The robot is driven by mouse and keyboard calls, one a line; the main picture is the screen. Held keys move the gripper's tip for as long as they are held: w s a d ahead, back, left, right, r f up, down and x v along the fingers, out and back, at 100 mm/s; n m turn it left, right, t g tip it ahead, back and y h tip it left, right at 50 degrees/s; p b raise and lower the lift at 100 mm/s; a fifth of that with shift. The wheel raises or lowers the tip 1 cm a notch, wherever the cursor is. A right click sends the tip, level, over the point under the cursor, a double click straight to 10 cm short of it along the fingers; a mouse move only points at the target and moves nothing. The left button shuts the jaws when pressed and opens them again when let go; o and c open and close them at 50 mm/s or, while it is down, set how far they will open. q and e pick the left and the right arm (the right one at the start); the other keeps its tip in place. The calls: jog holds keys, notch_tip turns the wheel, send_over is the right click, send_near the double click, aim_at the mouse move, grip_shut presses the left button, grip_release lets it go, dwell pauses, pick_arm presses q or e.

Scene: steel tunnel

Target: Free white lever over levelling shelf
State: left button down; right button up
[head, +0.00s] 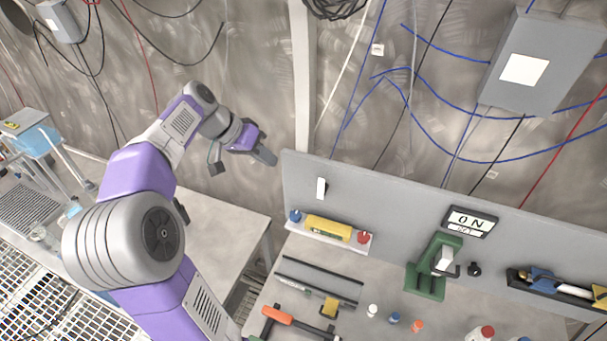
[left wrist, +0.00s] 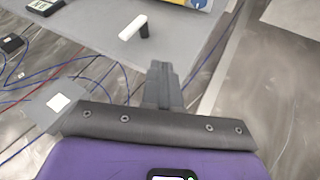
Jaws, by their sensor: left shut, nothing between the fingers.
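The white lever (head: 321,188) is on the upright grey panel (head: 400,203), above a small shelf (head: 358,244) that carries a yellow level (head: 328,228). In the left wrist view the white lever (left wrist: 132,28) sticks out from the panel, with a dark part beside it. My left gripper (head: 268,157) is shut and empty, by the panel's upper left corner, left of and above the lever. In the left wrist view its fingers (left wrist: 160,78) are together and apart from the lever. My right gripper is not in view.
Blue and red knobs sit at the ends of the shelf. A green press (head: 432,272) and an ON sign (head: 469,221) are to the right. An orange-handled hammer (head: 278,316) lies on the bench. Cables and a grey box (head: 540,62) are on the wall behind.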

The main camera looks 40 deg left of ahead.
aim_at(323, 185)
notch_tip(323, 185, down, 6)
jog(key=b, duration=0.5)
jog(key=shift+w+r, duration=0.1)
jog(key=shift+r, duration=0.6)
jog(key=shift+p, duration=0.3)
pick_arm(q)
jog(key=w+d+f, duration=0.6)
jog(key=d+f, duration=0.1)
jog(key=f, duration=0.1)
jog(key=shift+w, duration=0.2)
jog(key=shift+d+r, duration=0.1)
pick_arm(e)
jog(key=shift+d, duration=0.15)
